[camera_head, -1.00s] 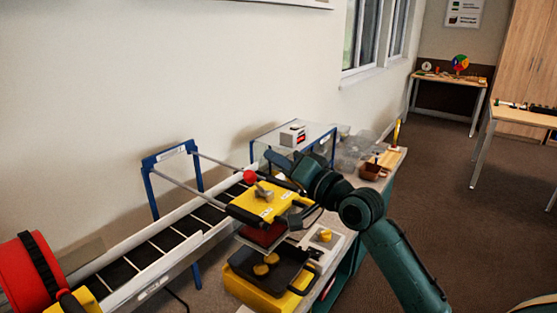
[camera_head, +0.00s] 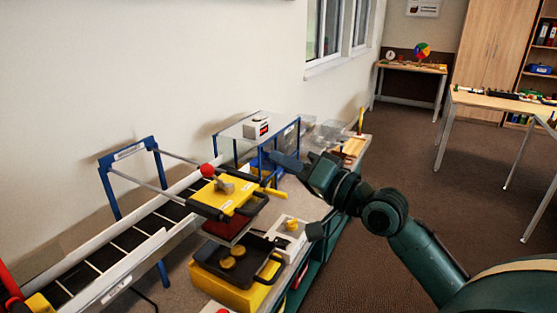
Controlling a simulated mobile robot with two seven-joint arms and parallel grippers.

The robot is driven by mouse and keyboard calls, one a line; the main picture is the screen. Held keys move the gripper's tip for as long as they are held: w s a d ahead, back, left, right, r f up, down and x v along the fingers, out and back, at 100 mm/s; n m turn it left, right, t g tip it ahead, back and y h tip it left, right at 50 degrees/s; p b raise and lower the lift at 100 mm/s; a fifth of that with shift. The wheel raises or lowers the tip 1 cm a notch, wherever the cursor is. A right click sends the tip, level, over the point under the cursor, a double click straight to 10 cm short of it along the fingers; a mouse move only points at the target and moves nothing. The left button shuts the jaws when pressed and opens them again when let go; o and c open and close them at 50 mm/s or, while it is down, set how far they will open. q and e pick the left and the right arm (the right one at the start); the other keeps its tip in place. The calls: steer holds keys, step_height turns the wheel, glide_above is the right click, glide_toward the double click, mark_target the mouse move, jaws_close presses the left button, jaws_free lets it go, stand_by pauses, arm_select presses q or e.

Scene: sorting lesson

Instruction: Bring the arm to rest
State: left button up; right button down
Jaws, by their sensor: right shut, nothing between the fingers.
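My right arm comes in from the lower right, and its gripper (camera_head: 284,166) is beyond and to the right of the yellow press lid, above the table. The gripper is shut and holds nothing; its fingertips are small and dark in this view. Two yellow round pieces lie in the black tray (camera_head: 207,259). My left gripper is not in view.
A conveyor belt (camera_head: 117,250) with a blue frame (camera_head: 112,192) runs along the left. A clear-topped stand with a small white box (camera_head: 257,126) is behind the gripper. A white holder (camera_head: 297,243) with a yellow piece sits beside the press. Open floor (camera_head: 440,195) lies to the right.

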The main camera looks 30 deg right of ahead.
arm_select(q)
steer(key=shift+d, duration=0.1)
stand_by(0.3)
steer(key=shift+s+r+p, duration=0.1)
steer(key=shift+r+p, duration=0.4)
steer(key=shift+p, duration=0.35)
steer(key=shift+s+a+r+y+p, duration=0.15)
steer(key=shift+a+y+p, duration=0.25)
steer(key=shift+p, duration=0.5)
arm_select(e)
steer(key=s+a+f+n+g+h, duration=0.2)
steer(key=s+a+f, duration=0.1)
steer(key=f, duration=0.8)
steer(key=s+a+f+n+g+h, duration=0.1)
steer(key=s+a+f+g+h, duration=0.1)
steer(key=f, duration=0.8)
arm_select(q)
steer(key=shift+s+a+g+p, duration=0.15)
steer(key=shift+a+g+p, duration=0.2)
steer(key=shift+p, duration=0.25)
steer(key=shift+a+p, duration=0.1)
steer(key=shift+p, duration=0.2)
arm_select(e)
steer(key=s+a+f+n+g, duration=0.3)
steer(key=s+a+f+n, duration=0.2)
steer(key=s+a+f, duration=0.3)
steer(key=s+f, duration=0.4)
steer(key=shift+s+a, duration=0.2)
steer(key=shift+a, duration=0.2)
